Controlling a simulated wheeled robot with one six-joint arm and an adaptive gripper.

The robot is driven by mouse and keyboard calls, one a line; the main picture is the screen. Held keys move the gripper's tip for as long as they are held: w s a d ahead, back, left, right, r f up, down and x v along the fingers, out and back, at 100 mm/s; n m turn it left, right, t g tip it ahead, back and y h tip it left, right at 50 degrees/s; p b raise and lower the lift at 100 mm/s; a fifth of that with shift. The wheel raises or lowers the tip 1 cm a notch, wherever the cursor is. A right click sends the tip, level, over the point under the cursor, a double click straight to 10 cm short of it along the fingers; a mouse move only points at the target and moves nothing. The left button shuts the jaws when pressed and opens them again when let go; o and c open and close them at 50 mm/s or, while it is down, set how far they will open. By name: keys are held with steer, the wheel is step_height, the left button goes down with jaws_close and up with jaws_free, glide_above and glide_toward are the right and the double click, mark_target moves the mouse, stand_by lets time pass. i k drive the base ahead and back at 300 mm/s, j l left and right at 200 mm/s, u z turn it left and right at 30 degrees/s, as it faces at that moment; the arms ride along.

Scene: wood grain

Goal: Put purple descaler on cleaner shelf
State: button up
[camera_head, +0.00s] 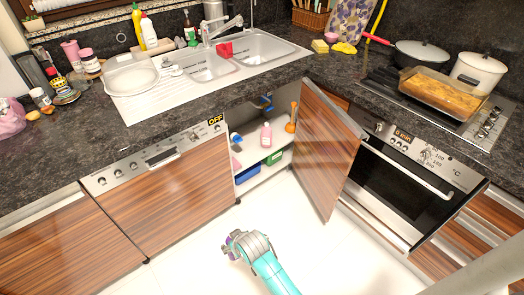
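My gripper (236,246) is low in the middle of the view, above the white floor in front of the open sink cabinet. A small purple patch shows at its fingers. It may be part of the purple descaler, but the gripper hides most of it, and I cannot tell how the fingers are set. The cabinet's upper shelf (250,157) holds a pink bottle (266,135), a blue-topped bottle (236,138) at the left and an orange item (292,117) at the right. No other purple bottle is clear inside the cabinet.
The cabinet door (327,150) stands open to the right of the opening. A blue box (247,175) and a green box (274,158) sit below the shelf. The dishwasher (170,190) is on the left, the oven (400,190) on the right. Floor in front is clear.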

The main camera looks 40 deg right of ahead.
mark_target(279, 139)
steer(key=i+z, duration=0.15)
steer(key=z, duration=0.2)
steer(key=i+j+z, duration=0.1)
steer(key=z, duration=0.25)
steer(key=i+j+z, duration=0.1)
steer(key=z, duration=0.25)
steer(key=i+j+z, duration=0.2)
steer(key=i+j, duration=0.45)
steer(key=i+j+z, duration=0.2)
steer(key=i+j, duration=0.4)
steer(key=j, duration=0.15)
steer(key=i+j, duration=0.15)
steer(key=i, duration=0.35)
